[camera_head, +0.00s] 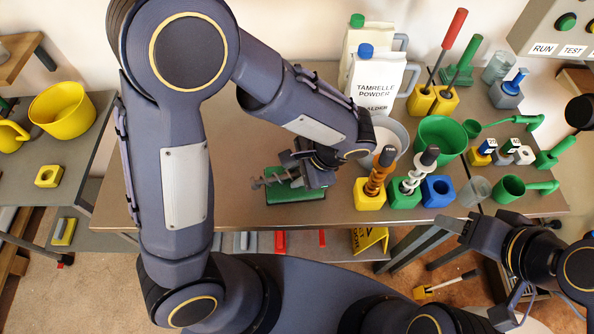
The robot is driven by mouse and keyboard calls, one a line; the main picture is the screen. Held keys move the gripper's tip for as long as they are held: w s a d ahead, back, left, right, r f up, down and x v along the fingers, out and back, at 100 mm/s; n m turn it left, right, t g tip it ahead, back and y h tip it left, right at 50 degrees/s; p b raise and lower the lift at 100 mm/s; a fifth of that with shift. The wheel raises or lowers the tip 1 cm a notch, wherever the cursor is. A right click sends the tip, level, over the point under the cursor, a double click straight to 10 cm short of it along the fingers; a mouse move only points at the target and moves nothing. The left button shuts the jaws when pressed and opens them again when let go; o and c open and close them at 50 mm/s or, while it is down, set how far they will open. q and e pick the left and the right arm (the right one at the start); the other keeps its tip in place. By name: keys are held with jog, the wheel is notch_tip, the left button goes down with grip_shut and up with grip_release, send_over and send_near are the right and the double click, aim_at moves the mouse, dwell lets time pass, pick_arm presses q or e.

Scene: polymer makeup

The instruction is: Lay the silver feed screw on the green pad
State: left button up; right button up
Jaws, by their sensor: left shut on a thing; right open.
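The green pad (297,196) lies near the table's front edge, left of the colored blocks. My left gripper (303,172) is shut on the silver feed screw (268,180), which lies roughly level over the pad, with one end past its left edge. I cannot tell whether the screw touches the pad; the gripper hides part of both. A second, pale screw with a black knob (416,173) stands upright in a green block (404,194). My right gripper (450,229) is open and empty, off the table's front edge at the right.
An orange screw (378,172) stands in a yellow block (369,195), with a blue block (437,191) further right. Behind are a grey bowl (392,133), a green bucket (441,137) and a white powder jug (377,90). The table left of the pad looks clear.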

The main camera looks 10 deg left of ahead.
pick_arm(q)
jog(key=shift+s+f+b, duration=0.35)
jog(key=shift+f, duration=0.45)
jog(key=o, duration=1)
jog(key=shift+f, duration=0.1)
jog(key=shift+r, duration=0.35)
jog(key=shift+o, duration=0.4)
jog(key=shift+w+d+r+p, duration=0.2)
jog(key=shift+r+p, duration=0.05)
jog(key=shift+r, duration=0.25)
jog(key=shift+w+d+r+p, duration=0.15)
jog(key=shift+w+r+p, duration=0.1)
jog(key=shift+r, duration=0.25)
jog(key=v, duration=1)
jog(key=shift+r+p, duration=0.3)
jog(key=shift+r, duration=0.1)
jog(key=s+a+r+n+t+h, duration=0.1)
jog(key=s+a+n+h, duration=0.3)
jog(key=a, duration=0.4)
jog(key=s+a+r+n+t+h, duration=0.1)
jog(key=s+a+n+t+h, duration=0.3)
jog(key=a+n, duration=0.4)
jog(key=shift+s+a+r+n+h, duration=0.2)
jog(key=shift+s+n+h, duration=0.5)
jog(key=shift+s, duration=0.55)
